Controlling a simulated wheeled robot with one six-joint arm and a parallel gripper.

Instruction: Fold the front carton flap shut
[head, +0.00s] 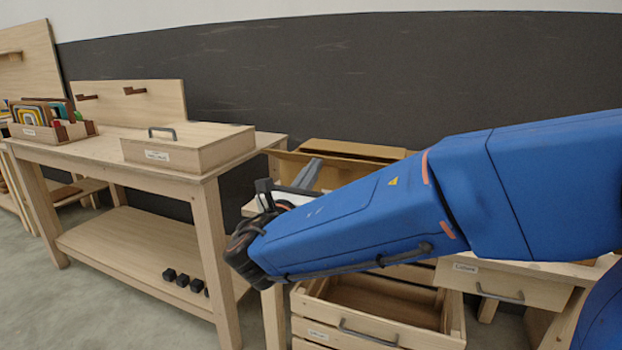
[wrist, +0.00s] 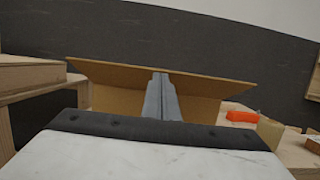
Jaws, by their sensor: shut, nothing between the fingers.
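The brown cardboard carton (head: 345,176) stands on a bench behind my arm in the head view, and the arm hides much of it. A raised flap (head: 355,148) shows along its far side. In the wrist view the carton (wrist: 108,101) is straight ahead, with a wide flap (wrist: 105,73) spreading across its top. I cannot tell for certain which flap is the front one. My gripper (head: 311,168) is shut and empty, its grey fingers pointing at the carton. In the wrist view the fingertips (wrist: 160,76) overlap the carton; contact cannot be told.
A workbench (head: 100,150) on the left holds a wooden box with a handle (head: 190,148) and a tray of colourful items (head: 50,130). An orange item (wrist: 242,117) lies right of the carton.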

